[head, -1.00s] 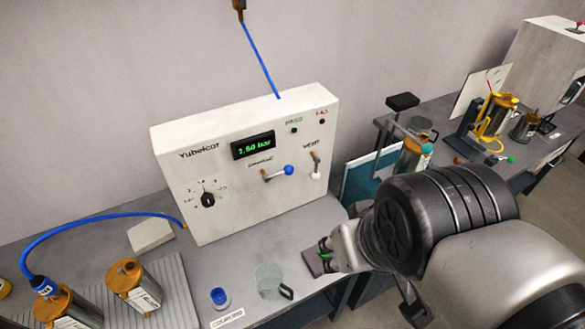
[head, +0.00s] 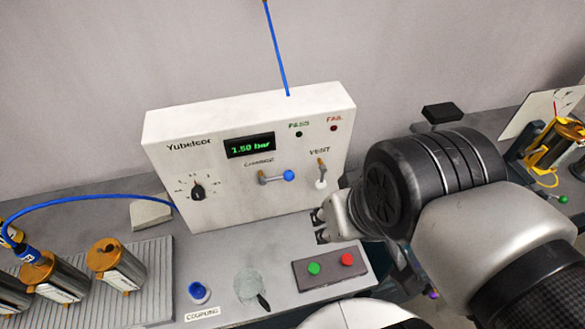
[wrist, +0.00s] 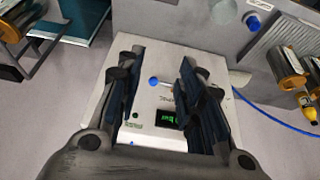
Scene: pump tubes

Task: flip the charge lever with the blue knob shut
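The charge lever on the white test box (head: 215,208) carries a blue knob (head: 288,175) and points right, roughly level, under the word CHARGE. Beside it on the right, the vent lever with a white knob (head: 321,184) hangs down. My gripper (head: 318,226) is in front of the box's lower right part, right of and below the blue knob in the head view. In the wrist view my gripper (wrist: 156,62) is open, its dark fingers wide apart with nothing held. The blue knob (wrist: 153,82) shows between the fingers, apart from them.
The display (head: 249,146) reads 1.50 bar. A box with green and red buttons (head: 330,266), a blue coupling (head: 199,292) and a round clear disc (head: 250,286) lie on the bench in front. Several metal cylinders (head: 115,266) stand at left. A blue hose (head: 90,205) runs to the box's left side.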

